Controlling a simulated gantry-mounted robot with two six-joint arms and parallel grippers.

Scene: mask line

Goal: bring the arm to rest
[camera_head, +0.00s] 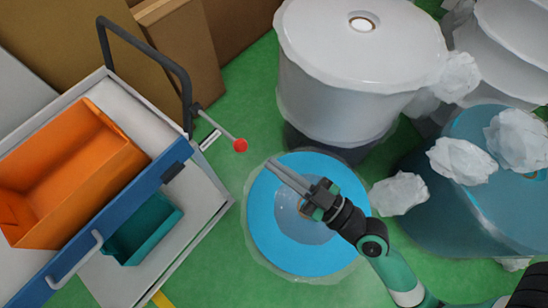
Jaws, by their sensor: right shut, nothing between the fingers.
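My right gripper (290,180) comes in from the lower right on a green, white and black arm. Its long grey fingers are shut together with nothing between them. They point to the upper left, over a round blue disc-shaped object (269,240) in clear wrapping. From this view I cannot tell how high above it the gripper is. My left gripper is not in view.
A cart (213,190) at left carries an orange bin (70,160) and a teal bin (145,228). A red knob (240,145) sticks out from it. A large white wrapped roll (340,90) stands behind. Crumpled white wads (461,160) lie right, on a big blue roll (440,215).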

